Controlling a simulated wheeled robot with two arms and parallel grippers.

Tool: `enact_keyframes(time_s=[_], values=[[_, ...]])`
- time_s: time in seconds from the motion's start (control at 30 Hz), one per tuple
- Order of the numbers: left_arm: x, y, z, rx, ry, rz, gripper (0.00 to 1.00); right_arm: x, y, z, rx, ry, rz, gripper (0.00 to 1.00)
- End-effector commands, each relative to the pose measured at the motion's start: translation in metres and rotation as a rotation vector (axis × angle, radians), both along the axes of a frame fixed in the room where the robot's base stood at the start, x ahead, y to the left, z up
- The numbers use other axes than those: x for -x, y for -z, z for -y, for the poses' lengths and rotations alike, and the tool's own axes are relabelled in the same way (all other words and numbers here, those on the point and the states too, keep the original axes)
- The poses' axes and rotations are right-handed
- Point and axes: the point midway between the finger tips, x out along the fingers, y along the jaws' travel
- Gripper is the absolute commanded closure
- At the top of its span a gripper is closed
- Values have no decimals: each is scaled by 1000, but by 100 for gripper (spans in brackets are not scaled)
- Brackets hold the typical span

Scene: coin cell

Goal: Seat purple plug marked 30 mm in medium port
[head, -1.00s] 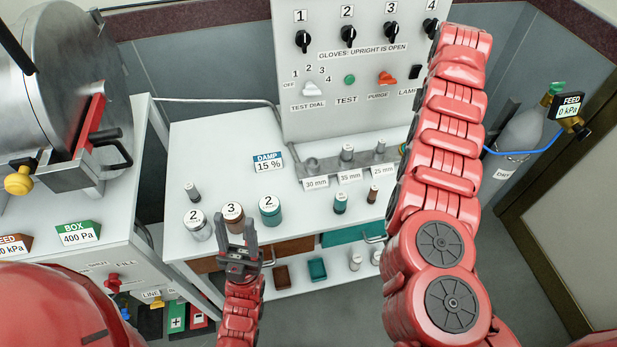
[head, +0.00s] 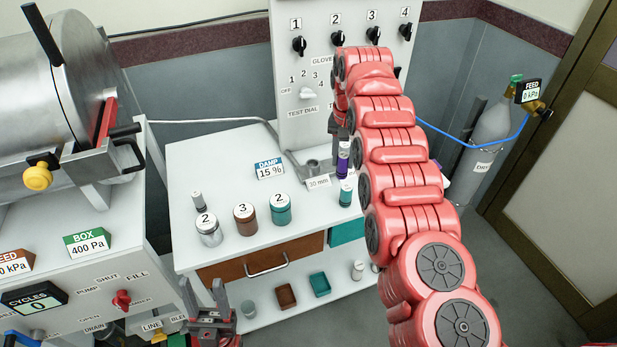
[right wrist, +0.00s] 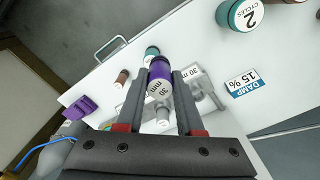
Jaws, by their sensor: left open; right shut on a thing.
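The purple plug (head: 343,162), marked 30 mm on its pale end, also shows in the right wrist view (right wrist: 160,78). My right gripper (right wrist: 153,88) is shut on it, one finger on each side, and holds it above the bench near the port rail. The rail's left port (head: 312,165) stands behind the 30 mm label (head: 318,182) and looks empty. In the head view the plug is right of this port and apart from it. My arm hides the rail's other ports there. My left gripper (head: 203,292) is open and empty, low in front of the bench.
A small teal-topped piece (head: 346,192) stands close below the plug. Jars (head: 245,218) and a small grey piece (head: 198,201) stand on the left of the bench. A purple stepped block (right wrist: 80,107) lies aside in the wrist view. The bench front between jars and rail is clear.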

Motion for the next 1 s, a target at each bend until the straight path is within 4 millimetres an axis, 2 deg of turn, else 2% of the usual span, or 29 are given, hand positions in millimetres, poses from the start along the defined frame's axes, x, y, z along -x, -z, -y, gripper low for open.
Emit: enact_keyframes(time_s=[0.17,0.2,1.0], values=[[0,6,0,0,0,0,50,-1,9,-5,0,37,0,100],[0,11,0,0,0,0,50,0,18,-12,0,62,-1,100],[0,13,0,0,0,0,50,1,25,-20,-4,116,-2,100]])
